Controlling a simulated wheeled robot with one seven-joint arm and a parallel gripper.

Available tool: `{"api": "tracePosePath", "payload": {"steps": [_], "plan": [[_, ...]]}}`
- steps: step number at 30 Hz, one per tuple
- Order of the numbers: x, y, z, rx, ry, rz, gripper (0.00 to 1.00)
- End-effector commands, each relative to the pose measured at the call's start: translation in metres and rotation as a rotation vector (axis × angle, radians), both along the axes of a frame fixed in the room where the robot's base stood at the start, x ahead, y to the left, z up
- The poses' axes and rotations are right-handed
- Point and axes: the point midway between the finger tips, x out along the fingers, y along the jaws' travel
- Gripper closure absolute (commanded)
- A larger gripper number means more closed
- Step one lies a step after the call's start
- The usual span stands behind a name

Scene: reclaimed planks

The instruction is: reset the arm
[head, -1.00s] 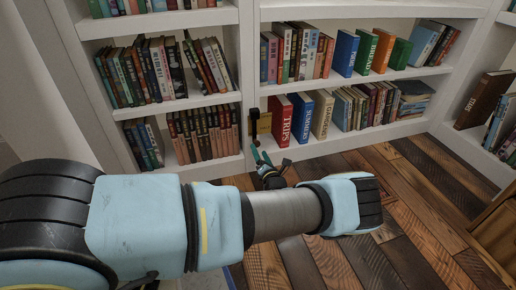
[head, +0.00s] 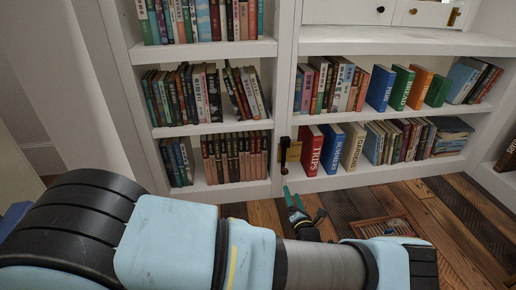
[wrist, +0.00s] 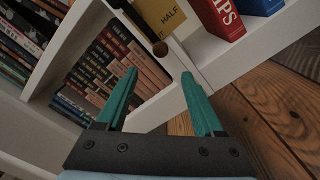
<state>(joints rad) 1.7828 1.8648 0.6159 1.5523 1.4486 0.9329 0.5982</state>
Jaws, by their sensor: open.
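My gripper (head: 296,198) is in front of the white bookcase, low over the plank floor, close to the bottom shelf. In the wrist view its two teal fingers (wrist: 159,93) stand apart with nothing between them. My pale blue arm fills the lower part of the head view and hides part of the floor. A dark rod-like thing with a round end (wrist: 160,48) shows just beyond the fingers in the wrist view. It also shows by the bookcase divider in the head view (head: 284,155), beside a yellow book (head: 294,152). I cannot tell whether it touches the bookcase.
The white bookcase (head: 289,105) holds rows of books on several shelves. A red book (head: 311,150) and a blue book (head: 332,148) stand right of the divider. The wooden floor (head: 460,210) is clear at the right, apart from a slatted floor panel (head: 385,227).

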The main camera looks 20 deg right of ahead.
Motion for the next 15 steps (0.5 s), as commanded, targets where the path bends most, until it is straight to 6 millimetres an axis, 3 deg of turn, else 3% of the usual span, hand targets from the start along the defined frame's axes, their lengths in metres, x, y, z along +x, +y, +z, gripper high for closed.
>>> {"api": "tracePosePath", "payload": {"steps": [4, 7, 12, 15], "plan": [[0.007, 0.009, 0.006, -0.031, 0.013, 0.048, 0.31], [0.022, 0.035, 0.021, -0.117, 0.048, 0.182, 0.31], [0.047, 0.113, 0.055, -0.382, 0.128, 0.563, 0.31], [0.049, 0.158, 0.073, -0.557, 0.161, 0.796, 0.31]]}}
